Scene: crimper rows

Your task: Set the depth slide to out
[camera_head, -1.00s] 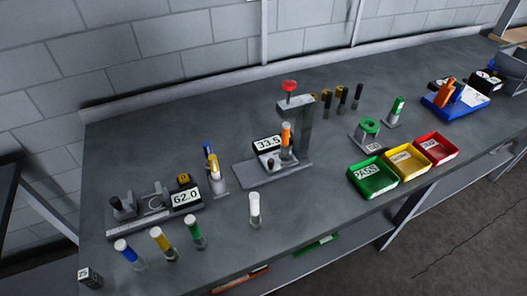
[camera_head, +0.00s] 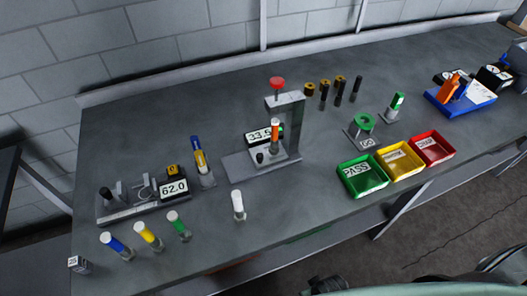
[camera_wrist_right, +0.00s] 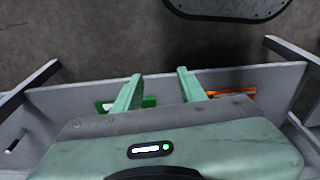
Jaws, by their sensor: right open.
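A grey press stand (camera_head: 293,125) with a red knob (camera_head: 277,83) on top stands mid-bench. Its black display (camera_head: 262,136) reads about 33.5, and an orange-and-white cylinder (camera_head: 275,132) is upright under its arm. A small dark knob (camera_head: 260,158) sits on its base. I cannot tell which part is the depth slide or its setting. My right gripper (camera_wrist_right: 160,76) is open and empty in the right wrist view, above a lower shelf and away from the press. My left gripper is not in view.
A gauge fixture (camera_head: 128,208) with a 62.0 display (camera_head: 173,187) stands left. Colored-cap cylinders line the front edge, and a white one (camera_head: 239,206) stands before the press. Green (camera_head: 362,190), yellow (camera_head: 400,174) and red (camera_head: 432,160) trays sit right. The bench's back left is clear.

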